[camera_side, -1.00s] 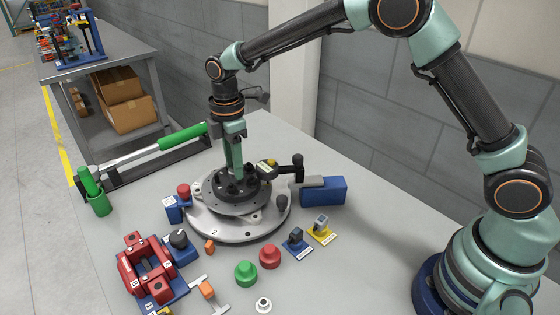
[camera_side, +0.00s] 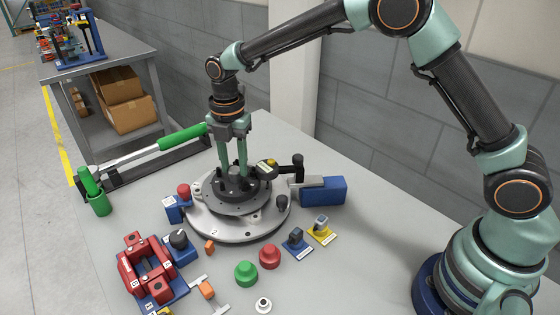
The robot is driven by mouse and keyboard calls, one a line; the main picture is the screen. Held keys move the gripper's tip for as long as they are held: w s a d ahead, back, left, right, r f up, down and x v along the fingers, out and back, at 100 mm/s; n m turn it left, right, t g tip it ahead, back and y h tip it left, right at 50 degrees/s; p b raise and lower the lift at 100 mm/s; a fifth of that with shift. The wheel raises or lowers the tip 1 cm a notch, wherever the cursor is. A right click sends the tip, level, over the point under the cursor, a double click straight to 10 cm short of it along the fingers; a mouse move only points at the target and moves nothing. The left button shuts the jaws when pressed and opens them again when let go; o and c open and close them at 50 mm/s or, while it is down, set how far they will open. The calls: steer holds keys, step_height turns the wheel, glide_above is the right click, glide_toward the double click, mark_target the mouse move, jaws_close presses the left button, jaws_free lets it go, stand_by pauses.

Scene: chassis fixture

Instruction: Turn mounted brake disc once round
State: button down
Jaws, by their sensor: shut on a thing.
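The dark grey brake disc (camera_side: 238,207) lies flat, mounted on the light grey round fixture plate (camera_side: 248,233) in the middle of the table. A darker raised hub with stud-like parts stands at its centre. My gripper (camera_side: 233,176) points straight down over the disc. Its two green fingers are a little apart and reach down to the hub (camera_side: 258,184), where they are shut on it. The fingertips are partly hidden among the hub's raised parts.
A black-handled clamp (camera_side: 297,170) on a blue block (camera_side: 322,191) stands close right of the disc. A blue block with a red knob (camera_side: 183,190) stands left. A green-handled torque wrench (camera_side: 182,137) lies behind left. Red (camera_side: 270,257) and green (camera_side: 246,273) buttons stand in front.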

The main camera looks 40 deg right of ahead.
steer(key=n, duration=1.2)
steer(key=c, duration=0.8)
jaws_free()
steer(key=shift+o, duration=0.2)
